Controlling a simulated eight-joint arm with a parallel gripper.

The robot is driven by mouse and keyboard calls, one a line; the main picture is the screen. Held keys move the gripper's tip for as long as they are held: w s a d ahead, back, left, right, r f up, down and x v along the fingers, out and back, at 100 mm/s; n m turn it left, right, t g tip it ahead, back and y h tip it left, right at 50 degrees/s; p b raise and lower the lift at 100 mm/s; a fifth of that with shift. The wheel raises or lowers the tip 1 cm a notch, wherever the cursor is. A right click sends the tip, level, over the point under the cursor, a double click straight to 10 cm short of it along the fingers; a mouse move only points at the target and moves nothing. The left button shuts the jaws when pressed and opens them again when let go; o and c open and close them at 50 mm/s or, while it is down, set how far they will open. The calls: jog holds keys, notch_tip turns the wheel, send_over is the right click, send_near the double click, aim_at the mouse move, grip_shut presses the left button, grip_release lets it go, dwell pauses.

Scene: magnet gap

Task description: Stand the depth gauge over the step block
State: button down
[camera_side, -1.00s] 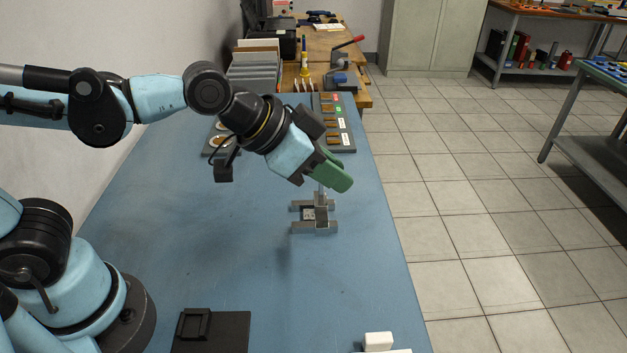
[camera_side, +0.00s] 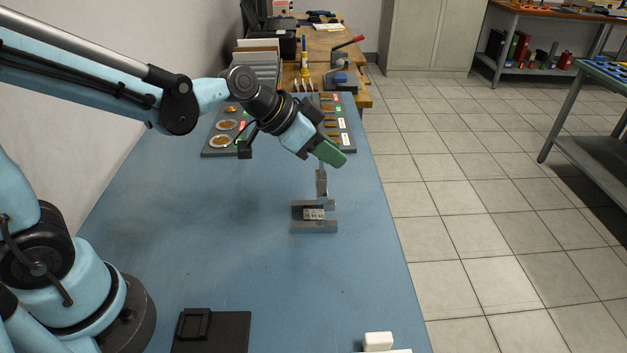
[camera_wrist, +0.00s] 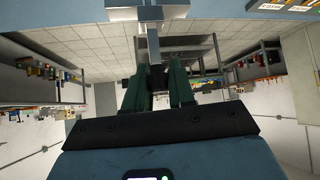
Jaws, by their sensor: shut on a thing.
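My gripper (camera_side: 332,154) has green fingers, and it is shut on the slim stem of the grey depth gauge (camera_side: 322,184). The gauge hangs below the fingers, close to upright in the side view. The grey step block (camera_side: 314,227) sits on the blue bench below the gauge, with two raised side walls and a paler piece between them. The gauge's lower end is at the far right end of the block in the picture; I cannot tell if they touch. In the wrist view the fingers (camera_wrist: 158,78) flank the stem, and the gauge's grey body (camera_wrist: 148,14) is at the top edge.
A dark tray with labelled slots (camera_side: 340,128) and a tray of round copper pieces (camera_side: 222,140) lie at the far end of the blue bench (camera_side: 230,260). A black fixture (camera_side: 212,330) and a white block (camera_side: 378,341) are near the front. Bench around the step block is clear.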

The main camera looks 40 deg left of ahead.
aim_at(319, 172)
jog(key=shift+f, duration=2.75)
jog(key=shift+f, duration=0.2)
jog(key=c, duration=0.9)
grip_release()
jog(key=c, duration=0.5)
jog(key=shift+r, duration=2.25)
